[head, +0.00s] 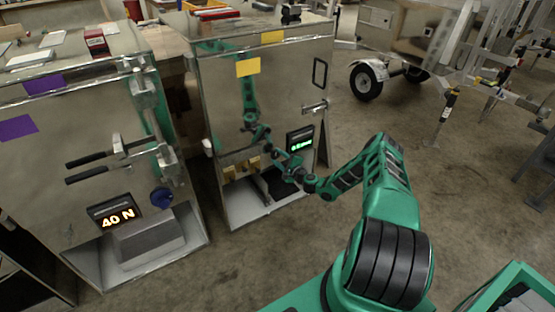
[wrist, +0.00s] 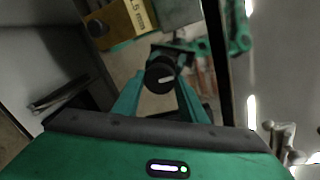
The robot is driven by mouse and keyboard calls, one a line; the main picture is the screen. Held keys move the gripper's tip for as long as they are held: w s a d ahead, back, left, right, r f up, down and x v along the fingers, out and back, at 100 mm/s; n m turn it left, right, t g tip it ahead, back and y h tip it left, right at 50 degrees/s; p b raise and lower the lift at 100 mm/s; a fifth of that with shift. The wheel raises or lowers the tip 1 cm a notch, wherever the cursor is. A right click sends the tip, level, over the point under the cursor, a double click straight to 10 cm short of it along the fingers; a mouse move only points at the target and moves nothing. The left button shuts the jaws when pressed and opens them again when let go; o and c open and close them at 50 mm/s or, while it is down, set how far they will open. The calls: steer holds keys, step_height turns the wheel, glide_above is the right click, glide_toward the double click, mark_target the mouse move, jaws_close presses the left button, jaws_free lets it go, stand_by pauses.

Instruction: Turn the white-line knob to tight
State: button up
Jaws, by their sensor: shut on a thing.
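The knob (wrist: 160,72) is black and round with a short white line on its face. In the wrist view the line lies nearly level, tilted slightly up to the right. My gripper (wrist: 160,90) has a green finger on either side of the knob and is shut on it. In the head view my gripper (head: 268,148) is at the front of the middle metal cabinet (head: 285,95), and the knob is hidden or too small to make out there. I see no readable tight marking.
A small display (head: 300,139) with green digits, too small to read surely, is right of my gripper. A left cabinet (head: 60,155) has black-handled clamps (head: 110,155), a blue knob (head: 162,197) and a display (head: 115,213) reading 40 N.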

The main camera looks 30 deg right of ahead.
steer(key=shift+s+f, duration=0.15)
steer(key=shift+f, duration=0.2)
steer(key=o, duration=1)
steer(key=shift+o, duration=0.2)
steer(key=shift+r, duration=0.15)
steer(key=s+r, duration=0.1)
steer(key=s, duration=0.9)
steer(key=shift+s+d, duration=0.25)
steer(key=shift+d, duration=0.2)
